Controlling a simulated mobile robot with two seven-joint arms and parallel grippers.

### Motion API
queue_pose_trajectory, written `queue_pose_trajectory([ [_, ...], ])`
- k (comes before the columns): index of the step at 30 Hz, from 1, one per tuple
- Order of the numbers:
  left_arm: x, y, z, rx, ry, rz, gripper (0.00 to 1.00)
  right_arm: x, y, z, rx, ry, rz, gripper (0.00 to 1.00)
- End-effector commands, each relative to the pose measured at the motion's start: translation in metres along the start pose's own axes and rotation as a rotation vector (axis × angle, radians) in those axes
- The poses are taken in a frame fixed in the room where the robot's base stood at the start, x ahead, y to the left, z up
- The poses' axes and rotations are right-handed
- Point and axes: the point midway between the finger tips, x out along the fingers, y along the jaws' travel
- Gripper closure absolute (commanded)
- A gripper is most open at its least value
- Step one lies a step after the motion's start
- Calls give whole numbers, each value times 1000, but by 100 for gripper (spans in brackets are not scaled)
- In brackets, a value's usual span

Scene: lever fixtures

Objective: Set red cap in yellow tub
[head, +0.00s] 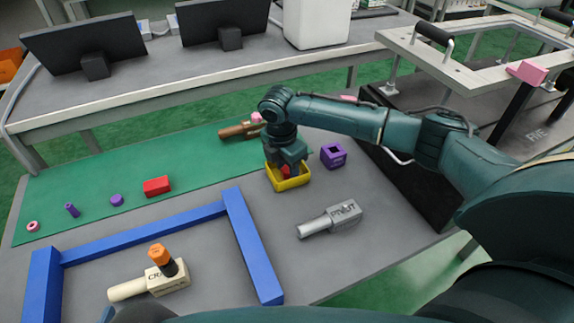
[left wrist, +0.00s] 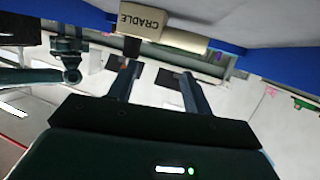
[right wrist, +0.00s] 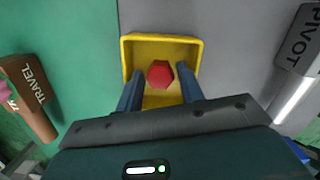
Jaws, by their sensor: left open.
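The red cap (right wrist: 160,74) is a small hexagonal piece inside the yellow tub (right wrist: 190,43). In the head view the cap (head: 286,171) shows only partly, under my right gripper (head: 288,166), and the tub (head: 293,184) stands on the grey table. In the right wrist view my right gripper (right wrist: 160,78) is open, its fingers reaching down into the tub on either side of the cap, with small gaps showing. My left gripper (left wrist: 158,72) is open and empty in the left wrist view.
A purple hollow block (head: 334,155) stands right of the tub. The grey PIVOT lever (head: 330,219), a blue frame (head: 250,245) and the CRADLE lever (head: 150,283) are nearer. A red block (head: 157,186) lies left on the green mat. The brown TRAVEL lever (head: 238,130) lies behind the tub.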

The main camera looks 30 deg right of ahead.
Motion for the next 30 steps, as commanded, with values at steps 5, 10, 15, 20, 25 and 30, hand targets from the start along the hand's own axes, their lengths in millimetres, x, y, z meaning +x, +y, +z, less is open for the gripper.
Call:
queue_pose_trajectory([
  [5, 0, 0, 0, 3, -1, -1, 50, -8, 0, 1, 0, -1, 1, 62],
  [10, -4, -2, -11, -11, 11, -6, 50, -39, 1, 1, 1, 0, 4, 62],
  [15, -10, -6, -19, -29, 20, -17, 50, -77, 1, 1, 0, 0, 3, 62],
  [20, -16, -6, -24, -54, 27, -24, 50, -105, 1, 1, 1, 0, 2, 62],
  [25, -18, -8, -28, -66, 35, -32, 50, -120, 0, 0, 0, 0, 0, 62],
  [30, -18, -9, -28, -71, 36, -37, 50, -124, 0, 0, 0, 0, -1, 62],
])
